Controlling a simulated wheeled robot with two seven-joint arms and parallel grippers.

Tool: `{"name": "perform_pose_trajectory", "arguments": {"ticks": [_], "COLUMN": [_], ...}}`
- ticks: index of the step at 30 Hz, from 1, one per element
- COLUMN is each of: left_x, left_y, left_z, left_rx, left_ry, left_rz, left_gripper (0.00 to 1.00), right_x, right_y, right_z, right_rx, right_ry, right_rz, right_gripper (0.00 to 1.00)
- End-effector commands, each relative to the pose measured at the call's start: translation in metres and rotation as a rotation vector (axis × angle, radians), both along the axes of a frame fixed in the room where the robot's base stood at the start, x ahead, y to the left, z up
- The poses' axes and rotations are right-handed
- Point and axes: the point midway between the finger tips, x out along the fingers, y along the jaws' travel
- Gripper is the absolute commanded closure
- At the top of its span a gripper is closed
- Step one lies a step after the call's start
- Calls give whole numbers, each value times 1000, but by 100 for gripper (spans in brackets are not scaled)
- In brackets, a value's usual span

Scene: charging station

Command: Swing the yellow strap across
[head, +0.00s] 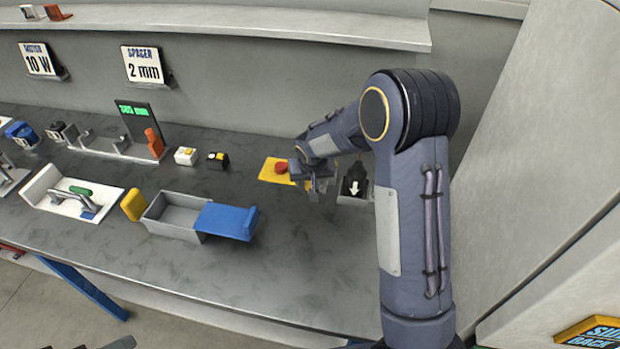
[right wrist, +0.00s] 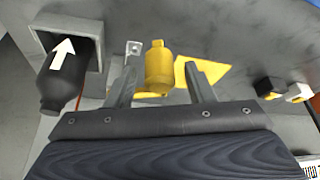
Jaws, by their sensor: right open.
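My right gripper (head: 318,186) is low over the right part of the bench in the head view. In the right wrist view its two fingers (right wrist: 163,85) are apart, with a yellow piece (right wrist: 158,68) with a narrow neck showing between them. I cannot tell whether this is the strap or whether the fingers touch it. Beside it, a black bottle-shaped part (right wrist: 68,75) with a white arrow sits at a grey square holder (right wrist: 97,62). The black part also shows in the head view (head: 354,184). My left gripper is not in view.
A red knob (head: 281,167) sits by a yellow plate (head: 268,176) left of my gripper. Further left are a grey box (head: 172,216) with a blue part (head: 226,221) and a yellow block (head: 133,205). A tall pale panel (head: 535,150) stands right. The bench front is clear.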

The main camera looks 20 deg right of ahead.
Motion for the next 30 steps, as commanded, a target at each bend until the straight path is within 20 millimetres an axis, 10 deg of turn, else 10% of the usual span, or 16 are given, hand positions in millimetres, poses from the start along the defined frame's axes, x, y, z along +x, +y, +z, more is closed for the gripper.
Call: {"name": "perform_pose_trajectory", "arguments": {"ticks": [12, 30], "left_x": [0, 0], "left_y": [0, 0], "left_z": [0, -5], "left_rx": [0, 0], "left_ry": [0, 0], "left_rz": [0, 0], "left_gripper": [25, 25], "right_x": [0, -15], "right_y": [0, -11], "right_z": [0, -1], "right_rx": [0, 3], "right_ry": [1, 2], "right_rz": [0, 120], "right_gripper": [99, 100]}}
